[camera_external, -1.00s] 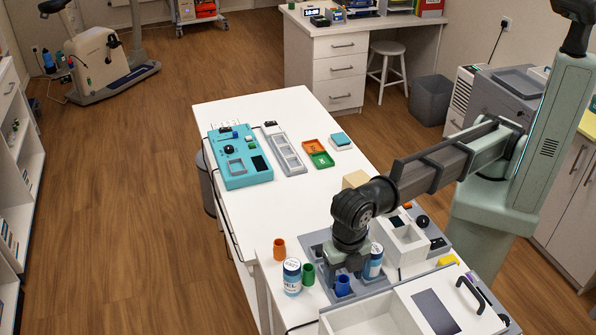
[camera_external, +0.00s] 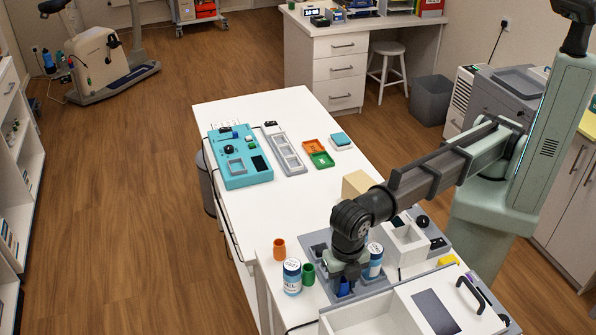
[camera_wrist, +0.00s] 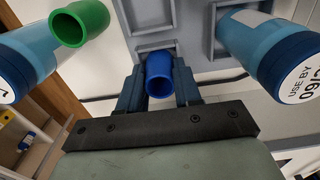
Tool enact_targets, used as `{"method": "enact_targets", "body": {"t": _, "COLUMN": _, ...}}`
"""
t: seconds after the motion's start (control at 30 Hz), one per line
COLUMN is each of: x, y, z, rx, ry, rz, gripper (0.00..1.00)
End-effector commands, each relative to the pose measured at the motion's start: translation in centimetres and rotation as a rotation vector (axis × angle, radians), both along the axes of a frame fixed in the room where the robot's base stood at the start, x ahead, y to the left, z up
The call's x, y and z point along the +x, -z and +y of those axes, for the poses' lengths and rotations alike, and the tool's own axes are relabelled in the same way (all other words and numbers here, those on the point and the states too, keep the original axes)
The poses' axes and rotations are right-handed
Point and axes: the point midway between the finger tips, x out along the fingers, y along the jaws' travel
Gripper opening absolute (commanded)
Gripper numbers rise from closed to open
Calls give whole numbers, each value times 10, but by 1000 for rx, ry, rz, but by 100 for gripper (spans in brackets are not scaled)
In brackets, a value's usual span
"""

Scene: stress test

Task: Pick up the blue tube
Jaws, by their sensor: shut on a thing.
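The blue tube (camera_wrist: 159,75) stands between the two fingers of my gripper (camera_wrist: 158,92) in the wrist view, its open end facing the camera. My gripper is shut on it, with a finger on each side. In the external view the blue tube (camera_external: 343,287) shows low between the fingers of my gripper (camera_external: 345,280), partly hidden by them. It is at the grey tray (camera_external: 317,248). I cannot tell whether its base touches the tray.
A green tube (camera_external: 308,274) and a blue-white bottle (camera_external: 292,277) stand close on the left. An orange tube (camera_external: 279,249) is farther left. Another bottle (camera_external: 375,261) stands close on the right. A white box with a handle (camera_external: 372,318) lies in front.

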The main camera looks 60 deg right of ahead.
Motion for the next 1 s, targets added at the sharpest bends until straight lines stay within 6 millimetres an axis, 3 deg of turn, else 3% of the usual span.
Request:
{"method": "enact_targets", "body": {"t": 0.1, "x": 0, "y": 0, "z": 0, "rx": 0, "ry": 0, "rz": 0, "gripper": 4}}
{"method": "enact_targets", "body": {"t": 0.47, "x": 0, "y": -8, "z": 1, "rx": 1, "ry": 0, "rz": 0, "gripper": 4}}
{"method": "enact_targets", "body": {"t": 1.0, "x": 0, "y": -87, "z": 1, "rx": 2, "ry": 0, "rz": -1, "gripper": 4}}
